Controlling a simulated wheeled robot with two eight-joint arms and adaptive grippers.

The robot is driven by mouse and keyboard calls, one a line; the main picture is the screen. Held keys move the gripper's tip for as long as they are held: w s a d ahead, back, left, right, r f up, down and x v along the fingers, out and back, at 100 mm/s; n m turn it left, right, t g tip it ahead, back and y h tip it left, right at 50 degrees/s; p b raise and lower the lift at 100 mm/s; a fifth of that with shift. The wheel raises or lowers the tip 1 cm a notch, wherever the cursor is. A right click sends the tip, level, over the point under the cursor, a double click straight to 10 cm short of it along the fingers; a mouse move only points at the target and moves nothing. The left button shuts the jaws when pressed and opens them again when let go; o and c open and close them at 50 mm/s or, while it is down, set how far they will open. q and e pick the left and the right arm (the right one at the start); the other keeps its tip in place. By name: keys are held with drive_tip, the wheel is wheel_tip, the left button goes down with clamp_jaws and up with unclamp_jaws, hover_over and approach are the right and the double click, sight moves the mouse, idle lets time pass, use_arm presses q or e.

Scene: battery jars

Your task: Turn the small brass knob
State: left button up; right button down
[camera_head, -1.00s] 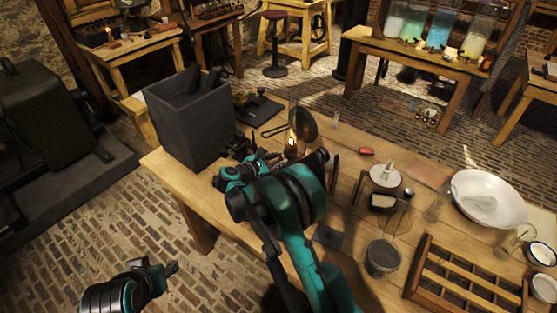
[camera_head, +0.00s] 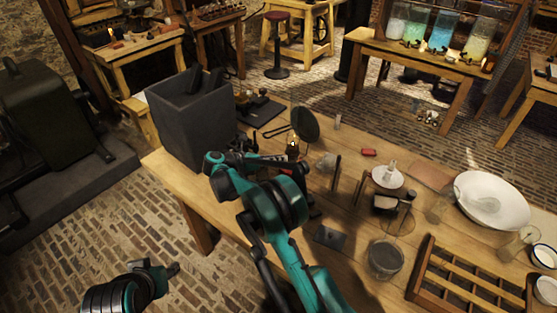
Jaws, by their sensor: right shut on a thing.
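An oil lamp (camera_head: 293,152) stands on the wooden table with a very small, dim flame and a round dark disc (camera_head: 305,125) behind it. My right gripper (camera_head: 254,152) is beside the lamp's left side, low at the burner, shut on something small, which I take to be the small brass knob. The knob itself is hidden by the fingers and my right arm, which also covers the lamp's lower part. My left gripper (camera_head: 173,269) hangs over the brick floor, away from the table. It is too small and dark to tell whether it is open.
A tall dark grey box (camera_head: 195,125) stands left of the lamp. To the right are a small stand (camera_head: 385,180), a dark-topped jar (camera_head: 385,258), a white bowl (camera_head: 490,200) and a compartmented wooden tray (camera_head: 470,280). A red block (camera_head: 369,152) lies behind.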

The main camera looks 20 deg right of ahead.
drive_tip(key=shift+w+n+g, duration=0.1)
drive_tip(key=shift+n+g, duration=0.2)
drive_tip(key=shift+n, duration=0.4)
drive_tip(key=shift+h, duration=0.4)
drive_tip(key=c, duration=1.4)
unclamp_jaws()
